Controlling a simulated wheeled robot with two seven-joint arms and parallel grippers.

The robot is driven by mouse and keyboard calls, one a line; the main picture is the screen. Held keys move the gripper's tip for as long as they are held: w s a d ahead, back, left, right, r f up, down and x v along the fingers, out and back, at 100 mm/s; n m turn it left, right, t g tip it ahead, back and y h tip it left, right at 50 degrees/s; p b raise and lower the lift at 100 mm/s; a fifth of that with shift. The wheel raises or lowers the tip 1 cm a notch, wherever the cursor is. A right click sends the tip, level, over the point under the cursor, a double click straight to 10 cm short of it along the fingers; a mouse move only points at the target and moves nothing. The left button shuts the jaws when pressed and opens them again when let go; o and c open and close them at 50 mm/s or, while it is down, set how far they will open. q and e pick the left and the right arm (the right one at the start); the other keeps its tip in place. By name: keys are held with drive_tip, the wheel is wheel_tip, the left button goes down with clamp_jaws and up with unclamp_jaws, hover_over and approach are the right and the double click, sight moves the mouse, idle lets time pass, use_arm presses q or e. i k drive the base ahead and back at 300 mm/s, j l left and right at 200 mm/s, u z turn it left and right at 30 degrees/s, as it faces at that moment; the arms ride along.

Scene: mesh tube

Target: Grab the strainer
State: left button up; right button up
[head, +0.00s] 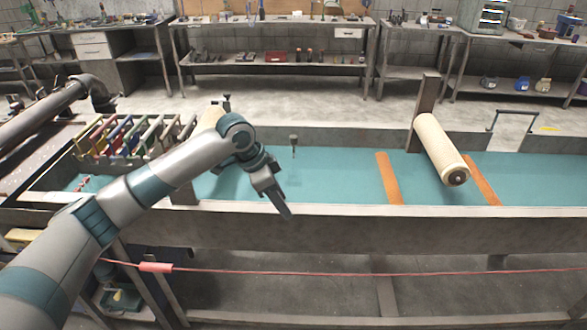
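A long cream tube (440,150) with a dark round end cap is the likeliest strainer; no mesh can be made out on it. It lies slanted on the right of the head view, its near end towards me, over the teal trough between two orange strips. My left gripper (282,205) points down above the trough's front edge, left of the tube and well apart from it. Nothing shows held in it, but its finger gap cannot be made out. My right gripper is not in view.
The teal trough bed (340,175) is clear between my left gripper and the left orange strip (389,178). A dark upright post (425,100) stands behind the tube. A small grey fitting (293,142) stands near the back wall. A rack of coloured slats (125,135) is at left. A red cord (350,271) runs in front.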

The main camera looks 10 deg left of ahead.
sight(292, 138)
drive_tip(key=i+j, duration=0.2)
drive_tip(key=i, duration=0.25)
drive_tip(key=i+j, duration=0.15)
drive_tip(key=i, duration=0.25)
drive_tip(key=i+j, duration=0.2)
drive_tip(key=i, duration=0.25)
